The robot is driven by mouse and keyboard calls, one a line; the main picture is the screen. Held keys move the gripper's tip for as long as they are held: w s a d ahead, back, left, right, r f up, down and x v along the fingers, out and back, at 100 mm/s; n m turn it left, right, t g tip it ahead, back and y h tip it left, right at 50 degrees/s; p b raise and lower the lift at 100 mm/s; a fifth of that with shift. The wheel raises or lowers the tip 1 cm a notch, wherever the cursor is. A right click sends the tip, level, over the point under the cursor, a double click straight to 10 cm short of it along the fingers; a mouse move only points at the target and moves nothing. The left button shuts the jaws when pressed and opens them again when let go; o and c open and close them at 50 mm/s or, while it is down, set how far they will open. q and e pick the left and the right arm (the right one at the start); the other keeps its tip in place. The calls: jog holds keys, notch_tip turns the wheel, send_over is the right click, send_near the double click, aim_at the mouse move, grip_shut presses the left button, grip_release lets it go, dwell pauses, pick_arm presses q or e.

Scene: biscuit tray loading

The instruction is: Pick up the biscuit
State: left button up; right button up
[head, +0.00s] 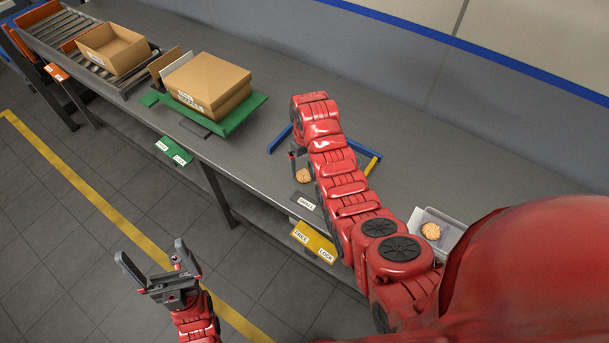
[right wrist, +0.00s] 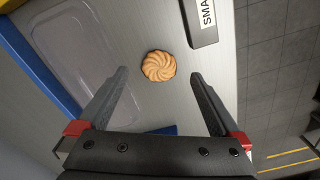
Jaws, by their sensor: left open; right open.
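A round golden swirled biscuit (head: 303,176) lies on the grey table, beside the dark plate labelled "SMALL" (head: 305,201). In the right wrist view the biscuit (right wrist: 158,66) lies just beyond and between the fingertips of my right gripper (right wrist: 159,77), which is open and empty. In the head view that gripper (head: 297,158) is partly hidden by my red right arm. A second biscuit (head: 431,231) lies in a pale tray (head: 456,234) at the right. My left gripper (head: 151,250) is open and empty over the floor, away from the table.
A clear shallow tray (right wrist: 85,45) sits beside the biscuit within a blue and yellow frame (right wrist: 30,62). A cardboard box (head: 207,84) stands on a green platform (head: 240,115). An open carton (head: 110,49) is on rollers. A yellow FREE/LOCK plate (head: 314,241) juts from the table edge.

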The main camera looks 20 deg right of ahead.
aim_at(305, 175)
jog(key=shift+f+p, duration=0.2)
jog(key=shift+p, duration=0.15)
jog(key=shift+w+f+p, duration=0.25)
jog(key=shift+f+p, duration=0.35)
jog(key=shift+f, duration=1.6)
jog(key=c, duration=0.8)
